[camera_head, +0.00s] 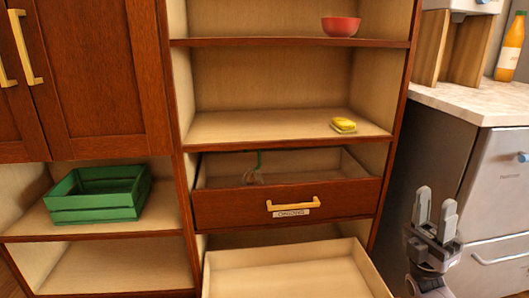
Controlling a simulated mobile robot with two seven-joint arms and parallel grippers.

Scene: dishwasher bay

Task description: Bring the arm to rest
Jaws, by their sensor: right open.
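My right gripper (435,208) is at the lower right, in front of the grey appliance. Its two fingers point up, stand apart and hold nothing. It is to the right of the wooden cabinet and touches nothing that I can see. My left gripper is not in view.
The cabinet's labelled drawer (340,201) is partly open with a whisk-like utensil (254,172) inside. A lower drawer (290,275) is pulled out. Shelves hold a red bowl (341,27), a yellow sponge (343,125) and a green crate (95,214). A counter (460,103) stands at right.

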